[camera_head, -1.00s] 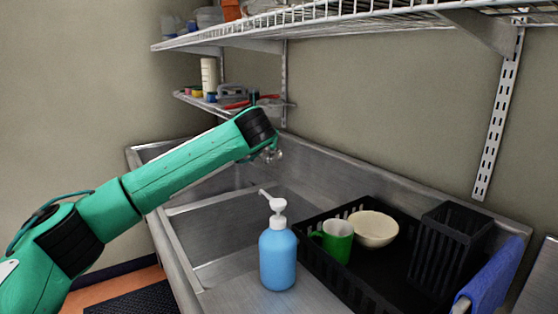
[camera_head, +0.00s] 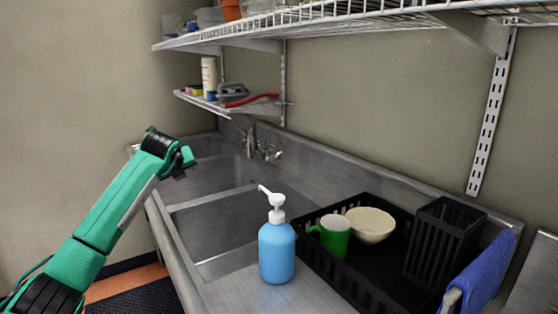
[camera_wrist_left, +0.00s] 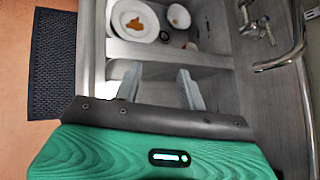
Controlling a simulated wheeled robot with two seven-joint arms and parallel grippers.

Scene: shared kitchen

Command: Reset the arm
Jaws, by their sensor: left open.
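My left arm comes in from the left in the head view, bent at the wrist, with its left gripper (camera_head: 182,170) over the near left edge of the steel sink. In the left wrist view the two grey fingers of the left gripper (camera_wrist_left: 160,88) stand apart with nothing between them. They point over the sink (camera_wrist_left: 215,92) and its divider. My right gripper is not in view.
A blue soap bottle (camera_head: 277,252) stands beside a black dish rack (camera_head: 350,285) holding a green mug (camera_head: 333,238) and a bowl (camera_head: 371,225). The faucet (camera_head: 262,150) is behind the sink. Food-stained plates (camera_wrist_left: 135,19) lie in a basin. Shelves (camera_head: 240,103) hang above.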

